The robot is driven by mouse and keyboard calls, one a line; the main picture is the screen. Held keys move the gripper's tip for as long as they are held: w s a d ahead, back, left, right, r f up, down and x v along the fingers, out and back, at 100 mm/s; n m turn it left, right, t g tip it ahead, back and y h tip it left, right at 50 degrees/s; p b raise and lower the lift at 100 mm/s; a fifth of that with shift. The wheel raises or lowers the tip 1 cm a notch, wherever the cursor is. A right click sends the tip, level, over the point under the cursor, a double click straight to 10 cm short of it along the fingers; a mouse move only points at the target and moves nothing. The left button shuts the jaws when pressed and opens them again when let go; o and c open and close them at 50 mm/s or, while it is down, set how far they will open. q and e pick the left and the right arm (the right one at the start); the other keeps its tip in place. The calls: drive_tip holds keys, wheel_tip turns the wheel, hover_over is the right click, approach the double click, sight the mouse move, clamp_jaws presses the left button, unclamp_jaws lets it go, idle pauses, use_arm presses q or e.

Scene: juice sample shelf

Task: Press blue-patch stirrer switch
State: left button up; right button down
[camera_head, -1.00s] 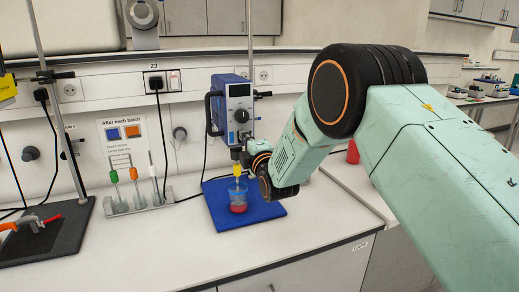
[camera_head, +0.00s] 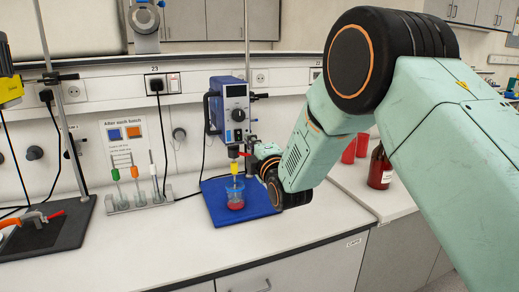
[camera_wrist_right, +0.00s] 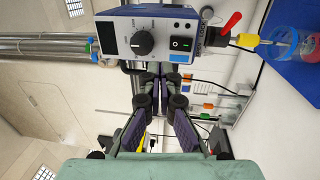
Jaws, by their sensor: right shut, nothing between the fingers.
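A small blue patch (camera_wrist_right: 180,58) sits beside the switch. My right gripper (camera_wrist_right: 162,78) is shut and empty, its fingertips near the panel edge by the switch. Contact cannot be told. In the head view my own wrist partly hides this gripper. My left gripper is not in view.
A beaker with red liquid (camera_head: 236,198) stands on a blue mat (camera_head: 262,205) below the stirrer. A rack (camera_head: 138,201) with coloured-top tools stands left, under a sign (camera_head: 126,147). A brown bottle (camera_head: 379,167) and red cups are right.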

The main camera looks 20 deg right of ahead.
drive_tip(key=s, duration=0.5)
drive_tip(key=shift+d+r+b, duration=0.1)
drive_tip(key=shift+r+b, duration=0.15)
drive_tip(key=shift+b, duration=0.1)
drive_tip(key=shift+w, duration=0.1)
drive_tip(key=shift+d, duration=0.1)
